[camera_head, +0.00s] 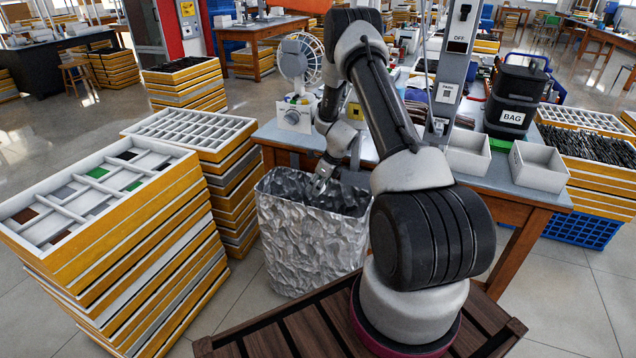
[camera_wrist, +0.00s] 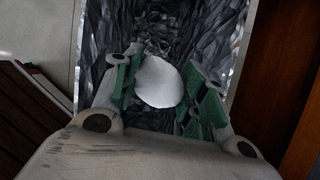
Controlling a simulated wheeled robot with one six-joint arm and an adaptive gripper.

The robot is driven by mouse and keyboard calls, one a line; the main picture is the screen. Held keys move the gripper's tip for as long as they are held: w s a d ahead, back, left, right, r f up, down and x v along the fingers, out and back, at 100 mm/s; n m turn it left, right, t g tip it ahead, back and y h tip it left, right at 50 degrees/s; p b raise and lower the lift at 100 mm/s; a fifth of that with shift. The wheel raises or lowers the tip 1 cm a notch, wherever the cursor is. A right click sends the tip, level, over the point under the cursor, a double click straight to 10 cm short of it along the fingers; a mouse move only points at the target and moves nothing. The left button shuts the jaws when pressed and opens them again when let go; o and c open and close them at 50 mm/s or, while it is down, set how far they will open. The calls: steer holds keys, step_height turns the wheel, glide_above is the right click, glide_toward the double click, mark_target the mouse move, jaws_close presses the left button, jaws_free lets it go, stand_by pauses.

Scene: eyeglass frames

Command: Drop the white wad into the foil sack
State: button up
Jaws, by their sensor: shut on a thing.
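The foil sack (camera_head: 305,240) is a tall, crumpled silver container standing open on the floor in front of the wooden table. My gripper (camera_head: 320,184) points down at its mouth, near the left part of the opening. In the wrist view the gripper (camera_wrist: 168,92) is shut on the white wad (camera_wrist: 159,82), a rounded white lump between the green finger pads. The sack's wrinkled inner walls (camera_wrist: 205,30) surround the wad in that view, with dark space below. The wad cannot be made out in the head view. The sack's bottom is hidden.
Stacked yellow-edged trays (camera_head: 110,240) stand left of the sack. The table (camera_head: 530,198) behind holds a fan (camera_head: 297,62), white bins (camera_head: 538,166) and a black container labelled BAG (camera_head: 513,100). My arm crosses the middle. Bare floor (camera_head: 590,300) lies at right.

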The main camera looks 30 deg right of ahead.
steer(key=o, duration=0.8)
steer(key=shift+r, duration=0.1)
step_height(320, 180, up, 10)
steer(key=shift+f, duration=0.1)
